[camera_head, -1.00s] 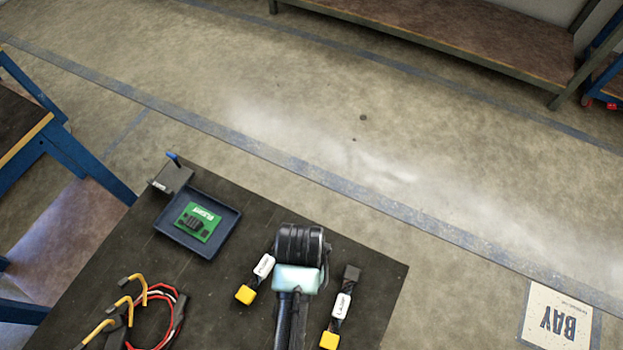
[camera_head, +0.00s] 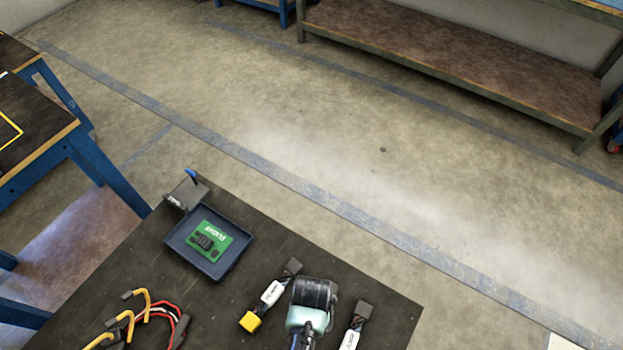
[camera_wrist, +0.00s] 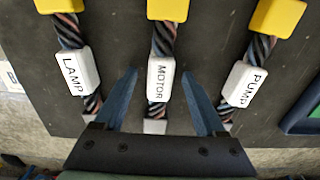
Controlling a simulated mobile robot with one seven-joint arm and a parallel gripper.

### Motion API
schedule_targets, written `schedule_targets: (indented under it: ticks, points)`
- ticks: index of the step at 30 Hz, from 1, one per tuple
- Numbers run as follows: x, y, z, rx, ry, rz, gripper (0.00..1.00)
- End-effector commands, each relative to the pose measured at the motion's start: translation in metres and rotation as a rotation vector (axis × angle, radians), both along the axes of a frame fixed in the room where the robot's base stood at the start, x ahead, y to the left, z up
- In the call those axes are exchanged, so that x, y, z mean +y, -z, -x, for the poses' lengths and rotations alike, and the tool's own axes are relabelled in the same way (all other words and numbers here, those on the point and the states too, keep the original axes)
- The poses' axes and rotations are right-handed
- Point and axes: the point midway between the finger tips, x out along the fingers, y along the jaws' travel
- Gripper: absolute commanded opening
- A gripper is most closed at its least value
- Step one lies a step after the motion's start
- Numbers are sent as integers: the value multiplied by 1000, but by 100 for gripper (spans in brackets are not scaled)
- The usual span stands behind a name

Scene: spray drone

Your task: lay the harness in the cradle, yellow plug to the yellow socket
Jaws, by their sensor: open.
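Three harnesses lie side by side in the wrist view, each with a yellow plug, dark twisted wires and a white label: LAMP (camera_wrist: 77,72), MOTOR (camera_wrist: 160,80) and PUMP (camera_wrist: 243,84). My gripper (camera_wrist: 159,73) is open, with one blue finger on each side of the MOTOR harness and the LAMP and PUMP harnesses outside the fingers. I cannot tell its height above the table. In the head view the PUMP harness (camera_head: 271,293) lies left of my gripper and the LAMP harness (camera_head: 351,338) right; my arm hides the MOTOR one. No cradle is recognisable.
The dark table (camera_head: 225,325) also bears a blue tray (camera_head: 213,273) with a green card (camera_head: 212,238), a grey block (camera_head: 186,191) and red, white and yellow cables (camera_head: 145,312) at left. A blue-legged table (camera_head: 75,150) stands further left. Open floor lies beyond.

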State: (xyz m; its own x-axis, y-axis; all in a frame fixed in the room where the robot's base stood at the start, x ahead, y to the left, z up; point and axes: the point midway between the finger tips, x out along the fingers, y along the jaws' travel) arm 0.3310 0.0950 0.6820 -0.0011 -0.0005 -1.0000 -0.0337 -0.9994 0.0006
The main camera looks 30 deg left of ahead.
Motion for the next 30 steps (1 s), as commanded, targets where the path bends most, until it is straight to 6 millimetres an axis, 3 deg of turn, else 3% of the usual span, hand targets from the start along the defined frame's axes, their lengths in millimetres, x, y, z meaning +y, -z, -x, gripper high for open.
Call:
schedule_targets:
  ticks: [7, 8, 19, 30]
  points:
    - [0, 2, 0, -1, 0, -1, 72]
    - [0, 2, 0, -1, 0, -1, 69]
    - [0, 2, 0, -1, 0, 0, 2]
    - [0, 1, -1, -2, 0, -1, 0]
